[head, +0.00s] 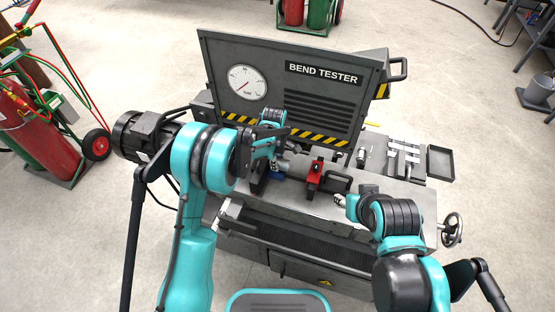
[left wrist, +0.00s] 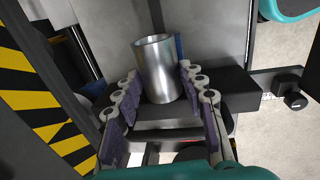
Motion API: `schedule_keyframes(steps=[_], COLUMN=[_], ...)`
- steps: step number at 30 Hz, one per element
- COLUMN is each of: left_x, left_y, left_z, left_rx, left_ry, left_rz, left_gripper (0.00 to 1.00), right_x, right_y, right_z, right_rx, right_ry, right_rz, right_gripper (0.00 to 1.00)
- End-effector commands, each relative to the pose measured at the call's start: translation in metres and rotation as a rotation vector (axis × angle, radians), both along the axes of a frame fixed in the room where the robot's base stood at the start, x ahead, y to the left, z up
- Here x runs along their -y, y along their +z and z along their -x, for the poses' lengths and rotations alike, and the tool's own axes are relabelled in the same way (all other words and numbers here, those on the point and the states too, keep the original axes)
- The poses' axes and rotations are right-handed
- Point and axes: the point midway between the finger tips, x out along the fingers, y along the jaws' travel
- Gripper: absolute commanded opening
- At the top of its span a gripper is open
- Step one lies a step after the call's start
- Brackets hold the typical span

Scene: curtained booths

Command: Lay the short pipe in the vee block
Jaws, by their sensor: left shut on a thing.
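The short pipe (left wrist: 157,69) is a shiny, hollow, silver cylinder in the left wrist view. My left gripper (left wrist: 158,84) is shut on it, with a purple-padded finger on each side. Dark metal blocks show just beyond and beneath the pipe; I cannot tell whether it touches them. In the head view my left gripper (head: 277,163) is low over the bend tester's bench and mostly hides the pipe. I cannot pick out the vee block for certain. My right gripper (head: 343,200) is near the bench's front, partly hidden by its own arm, and its opening is unclear.
The bend tester panel (head: 290,85) stands upright behind my left gripper. A red fixture (head: 315,177) is on the bench just right of the gripper. A dark tray (head: 440,163) is at the right end, and a handwheel (head: 452,229) sticks out at the front right.

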Motion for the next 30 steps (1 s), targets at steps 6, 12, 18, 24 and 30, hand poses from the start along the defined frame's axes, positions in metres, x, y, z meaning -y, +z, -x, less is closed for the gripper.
schedule_keyframes(steps=[6,12,18,24,30], left_x=[0.0,0.0001,0.0001,0.0,0.0], left_y=[0.0003,0.0009,0.0005,0.001,0.001], left_z=[-0.0001,0.0,0.0001,0.0001,0.0001], left_rx=[0.0,-0.001,-0.001,-0.001,-0.001], left_ry=[0.0,0.0,0.0,0.0,0.0], left_rz=[0.0,0.0,0.0,0.0,0.0], left_gripper=[0.07,0.07,0.07,0.43,0.53], right_x=[0.0,0.0,0.0,0.0,0.0], right_y=[-0.0009,-0.0015,-0.0036,-0.0034,-0.0034], right_z=[-0.0001,0.0,0.0,0.0,0.0], right_rx=[0.0,0.0,0.0,0.0,0.0], right_ry=[0.0,0.0,0.0,0.0,0.0], right_rz=[0.0,0.0,0.0,0.0,0.0], right_gripper=[0.4,0.4,0.4,0.4,0.4])
